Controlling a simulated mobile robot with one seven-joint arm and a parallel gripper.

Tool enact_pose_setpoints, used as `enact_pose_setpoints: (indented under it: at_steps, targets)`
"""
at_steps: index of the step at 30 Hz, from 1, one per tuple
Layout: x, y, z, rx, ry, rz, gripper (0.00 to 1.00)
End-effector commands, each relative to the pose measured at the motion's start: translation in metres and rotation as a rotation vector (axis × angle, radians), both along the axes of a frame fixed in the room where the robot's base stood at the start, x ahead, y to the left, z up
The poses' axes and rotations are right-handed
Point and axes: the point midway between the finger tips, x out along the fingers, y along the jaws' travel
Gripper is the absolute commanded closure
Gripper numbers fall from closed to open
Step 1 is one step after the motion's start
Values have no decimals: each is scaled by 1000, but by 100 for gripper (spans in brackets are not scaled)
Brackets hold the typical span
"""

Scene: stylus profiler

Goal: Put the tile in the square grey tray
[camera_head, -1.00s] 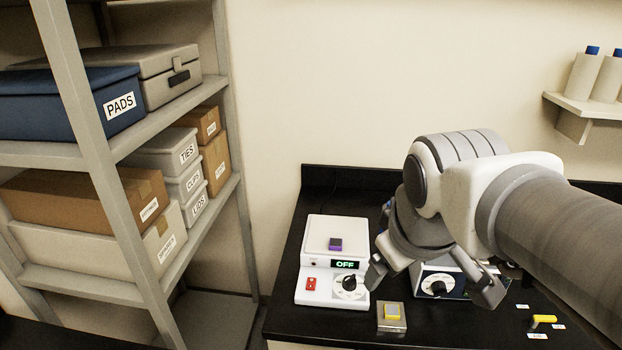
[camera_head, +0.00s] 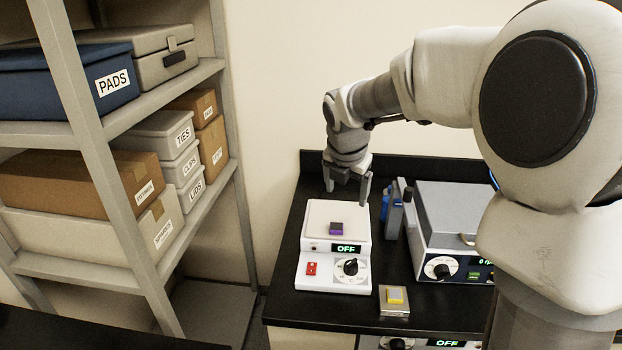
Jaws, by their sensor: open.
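A small purple block (camera_head: 336,228), which may be the tile, lies on the top plate of a white device (camera_head: 322,214). A small square grey piece (camera_head: 394,310), which may be the tray, sits on the black bench to the right of the device's front. A yellow item with a pale top (camera_head: 396,295) rests on it. I cannot tell for certain which item is the tile. My gripper (camera_head: 347,187) points down with its fingers apart and empty. In the picture it is above the purple block, near the device's back edge, touching nothing visible.
The white device has a red switch (camera_head: 311,268), a dial and a display reading OFF. A grey-topped device (camera_head: 450,205) and blue-and-grey upright items (camera_head: 393,212) stand to its right. A shelf of boxes (camera_head: 150,255) is at left. My arm hides the right side.

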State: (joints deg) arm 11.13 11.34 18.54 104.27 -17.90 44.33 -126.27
Motion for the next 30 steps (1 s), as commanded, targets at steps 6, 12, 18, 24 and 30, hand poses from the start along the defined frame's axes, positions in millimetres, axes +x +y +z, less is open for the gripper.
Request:
enact_pose_setpoints:
  at_steps: [6, 12, 18, 24, 30]
  targets:
    - [36, 3, -32, -93, 41, 295, 18]
    - [49, 4, -43, -129, 50, 409, 18]
    - [60, 3, -71, -132, 56, 420, 18]
    - [77, 0, -112, -131, 56, 419, 18]
    - [90, -4, -143, -133, 53, 418, 18]
